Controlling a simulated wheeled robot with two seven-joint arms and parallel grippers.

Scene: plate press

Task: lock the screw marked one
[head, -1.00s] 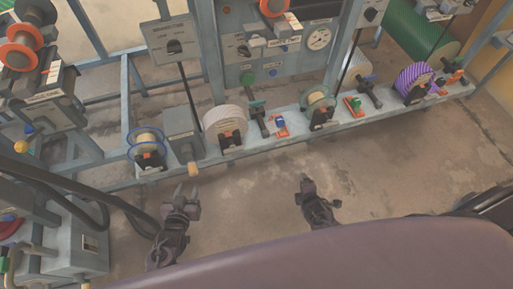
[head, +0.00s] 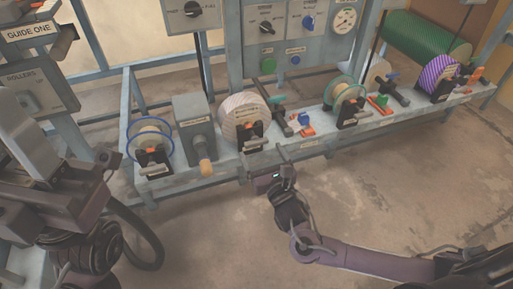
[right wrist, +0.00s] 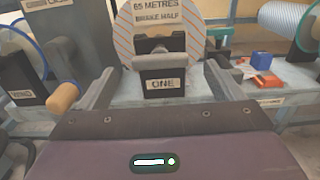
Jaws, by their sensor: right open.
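The part marked ONE is a dark block with a pale label (right wrist: 163,84) and a grey bar (right wrist: 163,62) above it, in front of a striped roll (right wrist: 158,22). In the head view this block (head: 252,136) is on the bench rail below the roll. My right gripper (head: 264,161) is in front of and just below it. In the right wrist view the open jaws (right wrist: 160,85) stand on either side of the block, with nothing held. My left gripper (head: 60,165) is at the left edge of the head view, close to the camera; its jaw opening is unclear.
A wooden-knobbed grey box (head: 192,130) stands left of the roll. A red and blue clamp (head: 302,124) is to its right, then a green-rimmed reel (head: 347,100) and a purple striped roll (head: 438,78). A switch panel (head: 290,30) is behind. The floor in front is clear.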

